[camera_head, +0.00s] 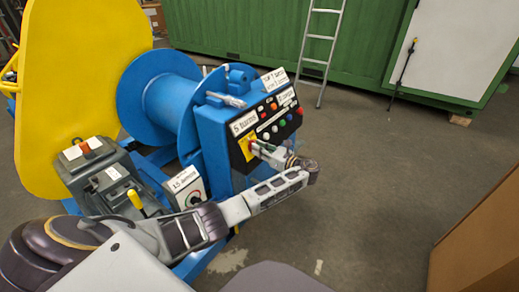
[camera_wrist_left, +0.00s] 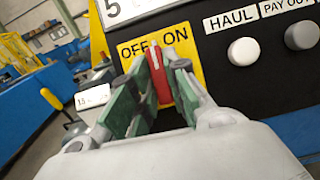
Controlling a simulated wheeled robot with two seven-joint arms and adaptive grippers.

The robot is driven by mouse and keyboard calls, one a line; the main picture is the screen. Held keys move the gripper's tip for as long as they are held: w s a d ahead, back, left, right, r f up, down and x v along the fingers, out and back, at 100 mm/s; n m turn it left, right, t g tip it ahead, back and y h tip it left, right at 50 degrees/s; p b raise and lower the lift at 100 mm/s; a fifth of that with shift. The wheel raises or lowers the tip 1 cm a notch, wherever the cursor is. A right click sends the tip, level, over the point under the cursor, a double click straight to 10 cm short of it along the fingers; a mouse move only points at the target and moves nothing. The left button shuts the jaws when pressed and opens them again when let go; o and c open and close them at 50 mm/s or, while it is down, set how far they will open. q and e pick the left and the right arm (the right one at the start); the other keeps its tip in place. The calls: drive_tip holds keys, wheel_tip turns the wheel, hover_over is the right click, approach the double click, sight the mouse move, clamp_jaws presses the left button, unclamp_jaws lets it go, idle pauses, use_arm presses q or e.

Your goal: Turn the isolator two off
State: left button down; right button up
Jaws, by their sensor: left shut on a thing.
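A red switch handle (camera_wrist_left: 158,75) stands on a yellow plate (camera_wrist_left: 183,45) marked OFF on the left and ON on the right. The handle is nearly upright in the wrist view, its top between the two words. My left gripper (camera_wrist_left: 155,100) is shut on the handle, with a green pad on each side. In the head view the yellow plate (camera_head: 243,151) is at the lower left of the black control panel (camera_head: 268,115), and my left gripper (camera_head: 257,147) reaches it from the right, covering most of the handle. I cannot read a label naming isolator two. My right gripper is out of view.
A blue drum (camera_head: 158,98), yellow guard (camera_head: 75,85) and grey control box (camera_head: 112,185) stand left. The floor (camera_head: 370,170) right of the machine is clear, up to a brown box (camera_head: 485,240).

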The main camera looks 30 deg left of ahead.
use_arm(q)
drive_tip(key=n+g, duration=0.1)
drive_tip(key=n, duration=0.1)
drive_tip(key=shift+n, duration=0.3)
drive_tip(key=shift+w+n+g, duration=0.1)
drive_tip(key=shift+n+g, duration=0.3)
drive_tip(key=shift+g, duration=0.1)
drive_tip(key=shift+n+g, duration=0.4)
drive_tip(key=shift+n, duration=0.6)
drive_tip(key=shift+n+g+h, duration=0.3)
drive_tip(key=shift+n+g, duration=0.2)
drive_tip(key=shift+n, duration=0.4)
drive_tip(key=shift+w+n+g+b, duration=0.1)
drive_tip(key=shift+n+g+b, duration=0.25)
drive_tip(key=shift+n, duration=0.45)
drive_tip(key=shift+n+g+h, duration=0.4)
drive_tip(key=shift+n+g, duration=0.05)
drive_tip(key=shift+n, duration=1.15)
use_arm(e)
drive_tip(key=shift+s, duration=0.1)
use_arm(q)
drive_tip(key=shift+h, duration=0.3)
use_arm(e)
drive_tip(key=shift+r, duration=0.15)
